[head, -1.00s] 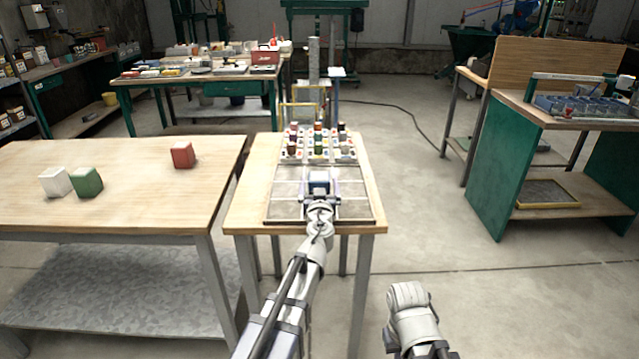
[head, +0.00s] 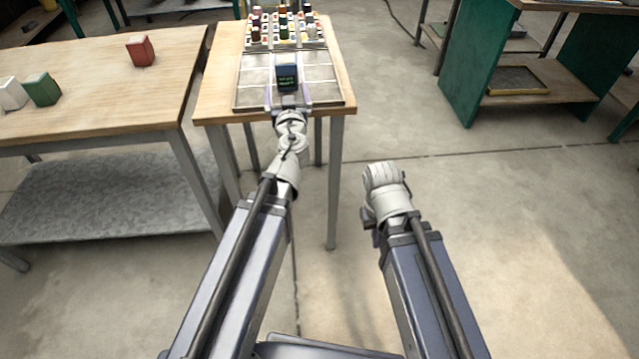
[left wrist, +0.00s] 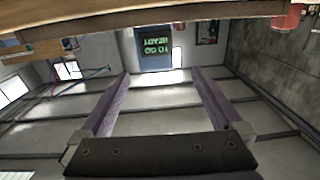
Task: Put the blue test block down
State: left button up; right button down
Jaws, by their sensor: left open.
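The blue test block (head: 287,77) stands upright in a middle compartment of the grey divided tray (head: 245,98) on the small wooden table. Its face toward me shows green lettering. My left gripper (head: 288,92) is open at the near side of the block, its purple fingers spread wider than the block. In the left wrist view the block (left wrist: 156,50) appears upside down, beyond the two open fingertips of my left gripper (left wrist: 158,82), with nothing held between them. My right arm's wrist shows low in the head view, away from the table; its jaws are hidden.
A rack of coloured bottles (head: 284,26) stands behind the tray. The left table (head: 90,110) carries a red block (head: 140,50), a green block (head: 42,89) and a white block (head: 12,94). A green-sided bench (head: 490,60) stands at the right. The floor between is clear.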

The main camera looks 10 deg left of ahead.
pick_arm(q)
jog(key=s+d+f+m+g, duration=0.1)
jog(key=s+d+f+g, duration=0.3)
jog(key=s+f+g, duration=0.9)
jog(key=s+d+f+m+g+h, duration=0.4)
jog(key=s+d+f+m, duration=0.2)
jog(key=s+d, duration=0.5)
notch_tip(320, 180, down, 2)
jog(key=shift+s+d+f, duration=0.2)
jog(key=shift+s+d, duration=0.05)
jog(key=shift+s, duration=0.6)
